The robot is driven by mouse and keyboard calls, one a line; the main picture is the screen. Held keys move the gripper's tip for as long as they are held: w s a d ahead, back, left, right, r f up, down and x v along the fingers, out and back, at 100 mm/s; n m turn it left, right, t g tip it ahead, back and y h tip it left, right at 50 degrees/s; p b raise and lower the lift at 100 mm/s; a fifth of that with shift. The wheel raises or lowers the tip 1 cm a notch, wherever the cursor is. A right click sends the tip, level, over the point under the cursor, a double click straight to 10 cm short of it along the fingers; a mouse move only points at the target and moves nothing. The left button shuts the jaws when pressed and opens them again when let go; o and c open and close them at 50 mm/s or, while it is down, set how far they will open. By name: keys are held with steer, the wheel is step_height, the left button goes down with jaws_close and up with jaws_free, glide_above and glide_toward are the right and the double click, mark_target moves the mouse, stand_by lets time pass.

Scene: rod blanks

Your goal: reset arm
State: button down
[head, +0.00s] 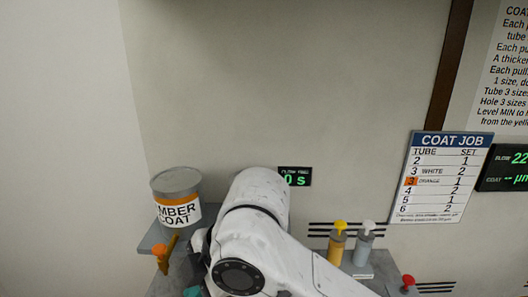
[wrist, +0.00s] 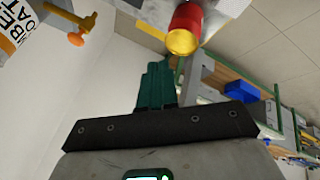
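My arm fills the lower middle of the head view, and its links hide most of my gripper there. In the wrist view my gripper (wrist: 157,68) shows as teal fingers standing close together at the middle of a dark bar. They look shut, with nothing visible between them. A grey can labelled "AMBER COAT" (head: 177,183) stands left of my arm in the head view, with an orange-knobbed tap (head: 162,250) below it. In the wrist view part of the can (wrist: 14,28) and its tap show at the upper left, apart from my fingers.
A red and yellow cylinder (wrist: 187,30) appears close beyond my fingers. Yellow-topped (head: 337,243) and grey (head: 364,243) bottles stand right of my arm, with a red knob (head: 408,282) farther right. A "COAT JOB" board (head: 440,178) hangs on the wall. Shelving with a blue bin (wrist: 241,91) is behind.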

steer(key=s+d+f+m+t+b, duration=0.1)
steer(key=s+d+f+m+t, duration=0.3)
steer(key=d+f+m, duration=1.6)
steer(key=s+d+f+m+h, duration=0.1)
steer(key=s+d+f, duration=0.1)
steer(key=s+d, duration=0.1)
steer(key=s+d+f+g+h, duration=0.1)
steer(key=s+d+f, duration=0.2)
steer(key=s, duration=0.1)
steer(key=s+d+f+m+g+h, duration=0.1)
steer(key=s+d+f, duration=0.2)
steer(key=s, duration=0.1)
steer(key=shift+s+d+f+m+b, duration=0.25)
steer(key=shift+s+d+m+b, duration=0.05)
steer(key=shift+s+d+b, duration=0.1)
steer(key=s+d+f+m+g+h, duration=0.2)
steer(key=s+d+m+h, duration=0.1)
steer(key=s+d, duration=0.5)
steer(key=shift+s+d+f, duration=0.15)
steer(key=shift+s+f, duration=0.2)
steer(key=shift+s, duration=0.45)
